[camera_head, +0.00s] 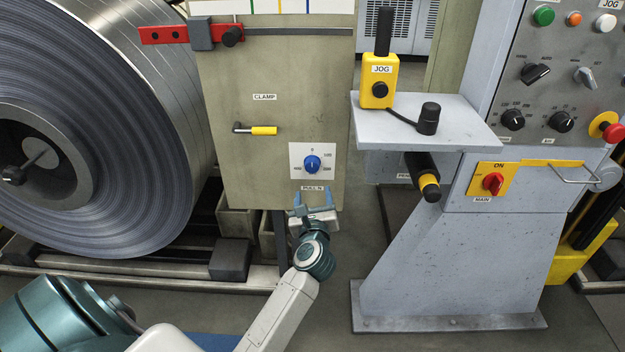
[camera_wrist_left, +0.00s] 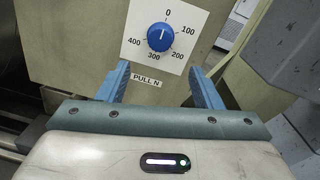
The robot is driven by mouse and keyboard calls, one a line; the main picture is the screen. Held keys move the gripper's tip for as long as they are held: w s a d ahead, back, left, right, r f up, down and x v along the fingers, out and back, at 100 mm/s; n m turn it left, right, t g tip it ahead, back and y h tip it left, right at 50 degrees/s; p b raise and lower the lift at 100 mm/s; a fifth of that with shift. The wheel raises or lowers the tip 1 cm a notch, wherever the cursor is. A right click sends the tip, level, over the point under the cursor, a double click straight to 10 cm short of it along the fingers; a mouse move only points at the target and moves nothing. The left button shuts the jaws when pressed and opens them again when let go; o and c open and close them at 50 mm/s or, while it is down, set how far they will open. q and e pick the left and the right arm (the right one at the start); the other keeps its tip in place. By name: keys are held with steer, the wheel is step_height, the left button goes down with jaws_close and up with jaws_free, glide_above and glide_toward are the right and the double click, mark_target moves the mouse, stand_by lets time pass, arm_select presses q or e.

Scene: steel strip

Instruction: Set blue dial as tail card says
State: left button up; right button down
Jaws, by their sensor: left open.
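The blue dial (camera_head: 312,163) sits on a white square plate on the beige panel. In the left wrist view the dial (camera_wrist_left: 159,37) has numbers 0, 100, 200, 300 and 400 around it, and its small pale mark appears to point up towards 0. A "PULL N" label (camera_wrist_left: 146,81) is below the plate. My left gripper (camera_head: 312,197) is open and empty just below the dial, its two blue fingers (camera_wrist_left: 159,75) apart and not around the dial. No tail card can be made out with readable writing. My right gripper is not in view.
A large steel coil (camera_head: 150,95) stands at the left. A yellow-handled clamp lever (camera_head: 258,130) is on the panel, with a red bar (camera_head: 163,35) above. A grey shelf (camera_head: 465,125) with a yellow JOG box (camera_head: 379,82) juts out at the right, beside a control console (camera_head: 560,65).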

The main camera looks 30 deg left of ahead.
mark_target(312, 168)
arm_select(q)
steer(key=x, duration=1)
steer(key=shift+w+a+b, duration=0.2)
steer(key=shift+b, duration=0.1)
steer(key=c, duration=1)
